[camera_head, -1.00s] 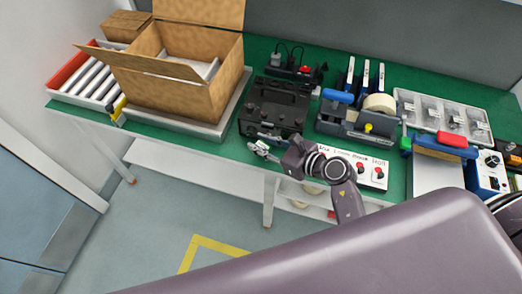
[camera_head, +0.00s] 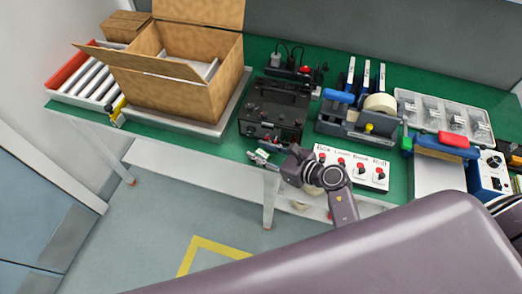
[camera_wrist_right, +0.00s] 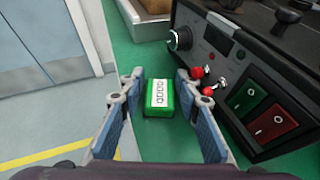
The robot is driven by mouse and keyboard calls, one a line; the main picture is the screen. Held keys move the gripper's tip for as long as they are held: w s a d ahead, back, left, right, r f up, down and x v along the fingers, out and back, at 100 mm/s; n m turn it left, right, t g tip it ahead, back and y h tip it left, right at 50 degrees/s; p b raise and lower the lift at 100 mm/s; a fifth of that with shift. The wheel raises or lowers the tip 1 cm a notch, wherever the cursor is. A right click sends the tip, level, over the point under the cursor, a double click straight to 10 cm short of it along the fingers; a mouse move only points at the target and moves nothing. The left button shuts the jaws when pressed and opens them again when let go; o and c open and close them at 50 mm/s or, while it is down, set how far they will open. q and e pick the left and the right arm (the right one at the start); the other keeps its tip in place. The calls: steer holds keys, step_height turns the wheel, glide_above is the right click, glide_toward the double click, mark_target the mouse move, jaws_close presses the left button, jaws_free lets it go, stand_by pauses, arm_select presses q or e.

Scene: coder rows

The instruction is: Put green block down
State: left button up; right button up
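The green block (camera_wrist_right: 158,94), with a white printed label on top, is at the green table top near its front edge, beside the black device. My right gripper (camera_wrist_right: 152,96) is open around it, one blue-padded finger on each side, with a narrow gap showing at each side. I cannot tell for sure whether its underside touches the table. In the head view the block (camera_head: 263,153) is small at the tip of my right gripper (camera_head: 261,157). My left gripper is not in view.
The black device (camera_head: 274,110) with red switches stands close beside the block. A white button panel (camera_head: 352,168) lies to the right of the gripper. An open cardboard box (camera_head: 185,90) stands at the left. The tape dispenser (camera_head: 360,118) is at the back right.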

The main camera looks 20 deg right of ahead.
steer(key=shift+r, duration=0.15)
steer(key=b+v, duration=0.1)
steer(key=v, duration=1)
steer(key=shift+s+d+r, duration=0.15)
steer(key=shift+s+d, duration=0.1)
steer(key=shift+s, duration=0.1)
